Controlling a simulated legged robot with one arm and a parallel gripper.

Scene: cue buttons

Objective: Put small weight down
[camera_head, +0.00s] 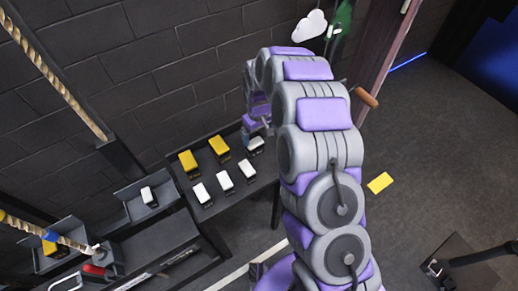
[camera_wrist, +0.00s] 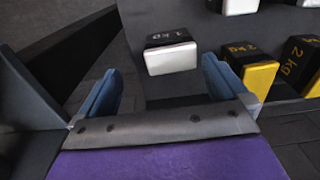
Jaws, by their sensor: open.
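A small weight, black on top with "1 kg" and white on its side (camera_wrist: 172,58), is in the middle of the wrist view, just ahead of and between my fingers. In the head view this white weight (camera_head: 256,147) is at the right end of the black table, right below my gripper (camera_head: 254,128). In the wrist view my gripper (camera_wrist: 160,85) is open, its two blue fingers apart with nothing clamped between them. The weight appears to rest on the table; its exact contact is hard to see.
The black table (camera_head: 232,205) also holds two yellow weights (camera_head: 219,146) and several white ones (camera_head: 224,181). Yellow 2 kg weights (camera_wrist: 250,70) show close right of my fingers. A tray at left holds another white weight (camera_head: 148,196). A brick wall stands behind.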

